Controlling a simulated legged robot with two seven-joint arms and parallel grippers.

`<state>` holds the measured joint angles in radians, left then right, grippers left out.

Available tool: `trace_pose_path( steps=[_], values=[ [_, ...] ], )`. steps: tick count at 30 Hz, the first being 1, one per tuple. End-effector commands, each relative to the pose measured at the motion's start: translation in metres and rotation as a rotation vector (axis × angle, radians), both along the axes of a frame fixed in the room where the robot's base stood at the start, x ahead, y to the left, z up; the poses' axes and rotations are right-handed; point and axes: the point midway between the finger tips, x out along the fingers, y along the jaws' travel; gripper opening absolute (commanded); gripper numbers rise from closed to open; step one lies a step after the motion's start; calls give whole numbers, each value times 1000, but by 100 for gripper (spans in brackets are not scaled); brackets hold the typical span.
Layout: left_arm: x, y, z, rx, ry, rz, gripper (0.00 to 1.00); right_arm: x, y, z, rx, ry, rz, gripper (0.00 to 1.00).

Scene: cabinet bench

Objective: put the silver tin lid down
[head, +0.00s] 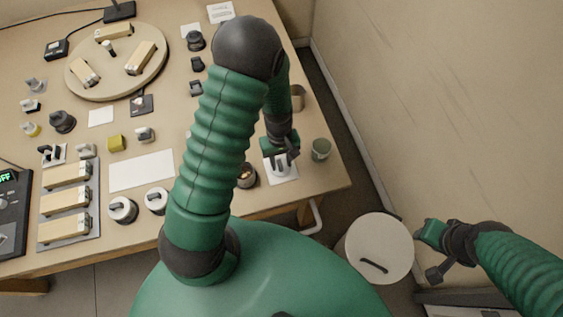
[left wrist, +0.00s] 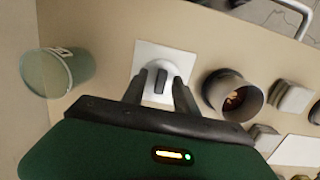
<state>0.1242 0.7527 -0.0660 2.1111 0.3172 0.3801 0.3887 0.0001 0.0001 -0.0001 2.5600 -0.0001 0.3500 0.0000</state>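The pale silver lid (left wrist: 172,70) has an upright dark grey grip and lies over a white square card (left wrist: 145,52) near the table's right corner. My left gripper (left wrist: 160,77) has one finger on each side of the lid's grip, with gaps showing, so it looks open. In the head view my left gripper (head: 279,163) is low over the card (head: 288,176), and the lid is mostly hidden under it. An open dark tin (left wrist: 233,96) with a copper-coloured inside stands beside the card. My right gripper (head: 434,250) is off the table; its fingers are unclear.
A grey-green cup (left wrist: 62,72) stands on the card's other side, near the table edge. A round white-topped bin (head: 378,240) with a dark handle is by my right gripper. Several lidded tins, blocks and a turntable (head: 150,82) fill the table's left part.

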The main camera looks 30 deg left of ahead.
Motion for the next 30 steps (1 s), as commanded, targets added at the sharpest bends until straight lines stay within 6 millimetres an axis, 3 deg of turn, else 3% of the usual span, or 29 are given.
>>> trace_pose_path(
  steps=[9,16,19,24,27,30],
  values=[
    [7,6,81,0,-4,-1,35,0,0,11,0,0,0,36],
    [7,6,112,3,-15,-32,35,0,0,13,0,0,0,36],
    [-5,-9,134,22,-94,-228,35,0,0,13,0,0,0,36],
    [-35,-37,168,108,-268,-697,35,0,0,13,0,0,0,36],
    [-43,-44,174,143,-315,-839,35,0,0,13,0,0,0,36],
    [-44,-45,175,149,-321,-866,35,0,0,13,0,0,0,36]
  ],
)
